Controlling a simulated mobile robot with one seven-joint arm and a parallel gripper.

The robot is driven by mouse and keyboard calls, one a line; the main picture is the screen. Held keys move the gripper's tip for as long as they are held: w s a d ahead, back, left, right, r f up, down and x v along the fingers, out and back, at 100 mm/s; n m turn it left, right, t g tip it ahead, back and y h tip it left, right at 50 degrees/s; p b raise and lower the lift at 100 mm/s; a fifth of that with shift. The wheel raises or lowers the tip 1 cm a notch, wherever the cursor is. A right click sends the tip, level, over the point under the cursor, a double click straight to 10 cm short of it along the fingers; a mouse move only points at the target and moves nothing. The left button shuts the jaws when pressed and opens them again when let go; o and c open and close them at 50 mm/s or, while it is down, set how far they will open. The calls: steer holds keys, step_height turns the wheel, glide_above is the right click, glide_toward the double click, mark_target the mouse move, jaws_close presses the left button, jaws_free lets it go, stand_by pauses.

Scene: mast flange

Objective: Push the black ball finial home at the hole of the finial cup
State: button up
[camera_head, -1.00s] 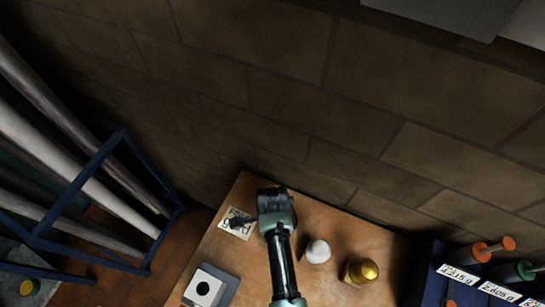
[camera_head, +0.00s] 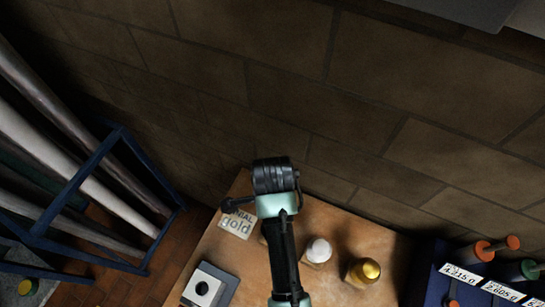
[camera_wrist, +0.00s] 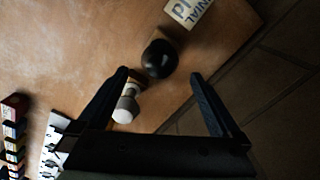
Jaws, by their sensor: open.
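The black ball finial (camera_wrist: 159,58) lies on the wooden bench just beyond and between my fingertips in the wrist view; my arm hides it in the head view. My gripper (camera_wrist: 159,76) is open and empty, its two dark fingers apart. In the head view my gripper (camera_head: 272,180) is above the far part of the bench. A grey block with a white face and a round dark hole (camera_head: 203,288) stands at the bench's near left; it may be the finial cup, but I cannot be sure.
A white ball finial (camera_head: 318,250) and a gold one (camera_head: 364,271) stand right of my arm. The white one (camera_wrist: 125,109) shows by the left finger. A card reading "gold" (camera_head: 238,223) lies on the bench (camera_head: 335,281). A brick wall and blue rack (camera_head: 95,190) bound it.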

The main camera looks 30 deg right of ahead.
steer(key=shift+r, duration=1.3)
